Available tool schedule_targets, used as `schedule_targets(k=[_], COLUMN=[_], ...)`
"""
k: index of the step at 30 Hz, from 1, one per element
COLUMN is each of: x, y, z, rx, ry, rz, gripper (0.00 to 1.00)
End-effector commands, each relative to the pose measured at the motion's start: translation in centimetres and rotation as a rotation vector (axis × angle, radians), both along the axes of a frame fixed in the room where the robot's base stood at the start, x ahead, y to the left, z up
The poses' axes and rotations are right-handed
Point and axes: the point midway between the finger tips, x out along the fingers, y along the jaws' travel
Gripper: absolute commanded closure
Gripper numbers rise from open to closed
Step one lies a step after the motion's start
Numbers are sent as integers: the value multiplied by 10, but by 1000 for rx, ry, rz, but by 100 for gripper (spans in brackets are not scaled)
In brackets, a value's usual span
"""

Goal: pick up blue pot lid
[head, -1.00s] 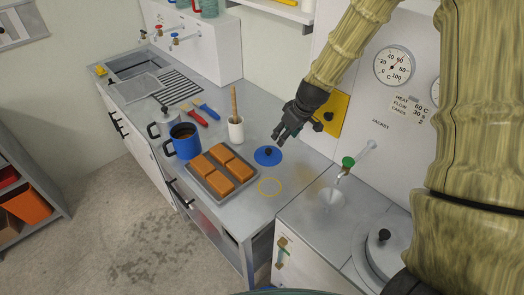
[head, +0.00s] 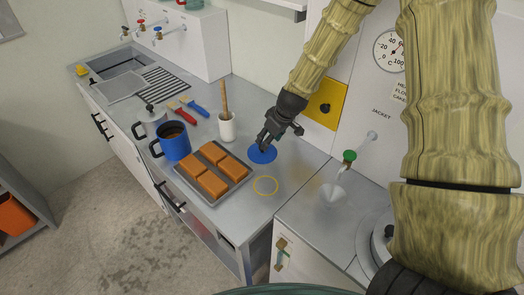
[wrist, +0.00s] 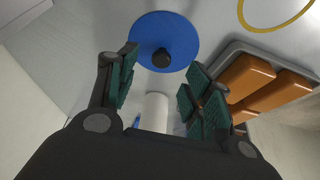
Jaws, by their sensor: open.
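The blue pot lid (head: 262,155) is a flat blue disc with a dark round knob, lying on the grey counter. In the wrist view the lid (wrist: 178,30) lies ahead of the fingers, with its black knob (wrist: 162,58) roughly between the two fingertips. My gripper (head: 264,140) is just above the lid in the head view and partly hides it and its knob. In the wrist view my gripper (wrist: 158,75) has its green-padded fingers apart with nothing held. I cannot tell whether a finger touches the lid.
A tray (head: 207,197) of orange blocks stands left of the lid, with a blue pot (head: 174,140) beyond. A white cup (head: 227,127) with a wooden handle stands close by. A white panel rises behind.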

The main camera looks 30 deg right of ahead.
Motion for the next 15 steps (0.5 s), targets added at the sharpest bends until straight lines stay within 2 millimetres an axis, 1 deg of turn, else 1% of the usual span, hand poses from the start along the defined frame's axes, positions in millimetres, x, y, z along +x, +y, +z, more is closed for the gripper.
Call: schedule_targets(k=[3, 6, 15], x=[3, 4, 8], y=[1, 1, 3], z=[-8, -13, -21], rx=[1, 0, 0], ry=[1, 1, 1], rz=[-1, 0, -2], gripper=[49, 49, 49])
